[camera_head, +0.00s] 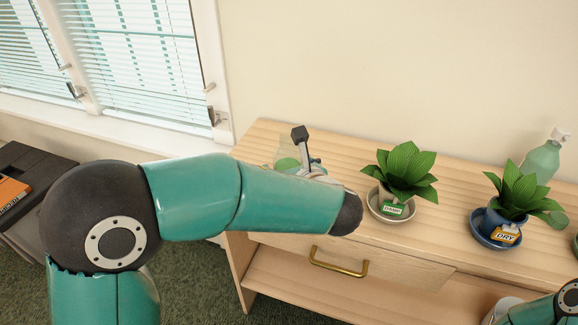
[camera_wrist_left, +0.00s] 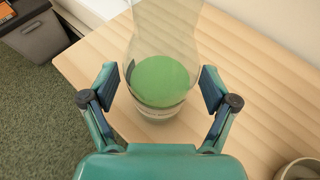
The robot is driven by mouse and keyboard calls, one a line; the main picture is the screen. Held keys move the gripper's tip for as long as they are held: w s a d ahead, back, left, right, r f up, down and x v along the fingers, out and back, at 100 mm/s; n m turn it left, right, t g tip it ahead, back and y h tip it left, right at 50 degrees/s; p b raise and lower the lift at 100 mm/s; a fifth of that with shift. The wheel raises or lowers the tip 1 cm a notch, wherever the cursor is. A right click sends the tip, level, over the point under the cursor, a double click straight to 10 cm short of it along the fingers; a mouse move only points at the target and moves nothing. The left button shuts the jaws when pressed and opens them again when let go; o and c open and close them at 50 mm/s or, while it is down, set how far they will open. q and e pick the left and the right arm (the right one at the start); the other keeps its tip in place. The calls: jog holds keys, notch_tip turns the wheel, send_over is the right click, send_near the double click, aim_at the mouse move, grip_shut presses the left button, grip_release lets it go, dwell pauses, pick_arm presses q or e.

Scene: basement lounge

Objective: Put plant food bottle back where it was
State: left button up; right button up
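A clear bottle with green contents, which I take for the plant food bottle (camera_wrist_left: 165,82), stands on the wooden cabinet top between the two fingers of my left gripper (camera_wrist_left: 158,88). Gaps show between each finger pad and the bottle, so the gripper is open around it. In the head view the bottle (camera_head: 287,163) is partly hidden behind my left forearm and the gripper (camera_head: 302,150) at the cabinet's left end. The bottle's top is cut off in the wrist view. My right gripper is not in view; part of my right arm shows at the bottom right.
A potted plant tagged damp (camera_head: 402,170) stands right of the bottle. A plant tagged dry (camera_head: 512,200) in a blue pot stands farther right, with a green spray bottle (camera_head: 541,161) behind it. The cabinet top (camera_head: 355,152) is bare between bottle and damp plant. A brass-handled drawer (camera_head: 338,262) is below.

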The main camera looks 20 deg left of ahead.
pick_arm(q)
jog(key=shift+r, duration=0.1)
jog(key=shift+r, duration=0.1)
jog(key=p+v, duration=0.1)
jog(key=v, duration=1.1)
